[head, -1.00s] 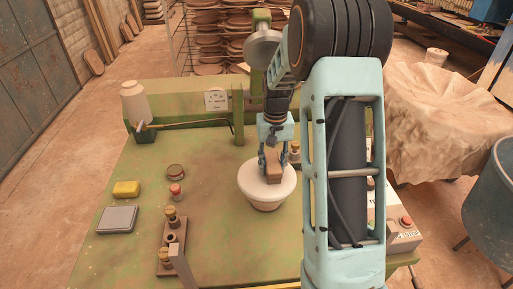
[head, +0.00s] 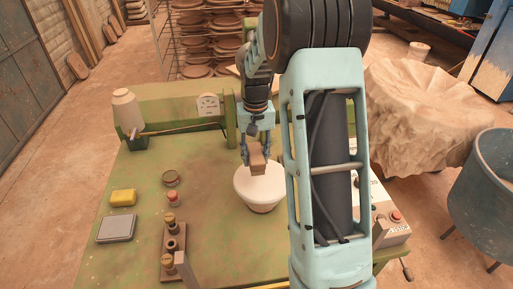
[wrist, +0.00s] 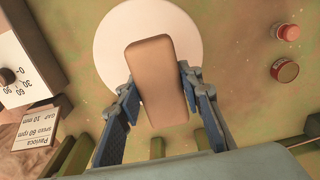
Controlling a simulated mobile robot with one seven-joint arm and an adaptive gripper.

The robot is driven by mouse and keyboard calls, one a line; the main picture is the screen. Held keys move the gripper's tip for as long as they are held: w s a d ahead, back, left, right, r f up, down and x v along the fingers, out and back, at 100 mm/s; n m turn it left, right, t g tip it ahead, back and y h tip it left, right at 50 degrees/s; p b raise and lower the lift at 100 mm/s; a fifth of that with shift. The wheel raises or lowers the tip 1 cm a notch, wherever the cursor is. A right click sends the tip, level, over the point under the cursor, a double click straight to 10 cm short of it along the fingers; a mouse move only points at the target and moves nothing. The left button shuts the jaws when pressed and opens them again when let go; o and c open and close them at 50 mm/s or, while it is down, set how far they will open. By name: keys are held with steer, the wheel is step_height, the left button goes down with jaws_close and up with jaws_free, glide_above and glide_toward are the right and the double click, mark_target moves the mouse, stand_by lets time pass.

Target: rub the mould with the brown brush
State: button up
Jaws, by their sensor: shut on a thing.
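The mould (head: 259,190) is a round white form with a wide flat top and a narrower base, standing on the green table. My gripper (head: 257,158) points down over the mould's back part and is shut on the brown brush (head: 259,165), a plain brown block. In the wrist view the brush (wrist: 153,80) sits between the two fingers and covers the middle and near part of the mould (wrist: 108,48). The brush's underside is hidden, so I cannot tell whether it touches the mould.
On the green table (head: 205,230) lie a yellow sponge (head: 123,197), a grey flat block (head: 116,228), a small round tin (head: 171,178) and a red-topped piece (head: 173,197). A brown stand with knobs (head: 172,245) is front left. A control box (head: 390,225) is at right.

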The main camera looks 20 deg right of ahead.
steer(key=shift+r+p, duration=0.55)
steer(key=shift+r, duration=0.65)
steer(key=shift+s+f, duration=0.1)
steer(key=shift+s, duration=0.05)
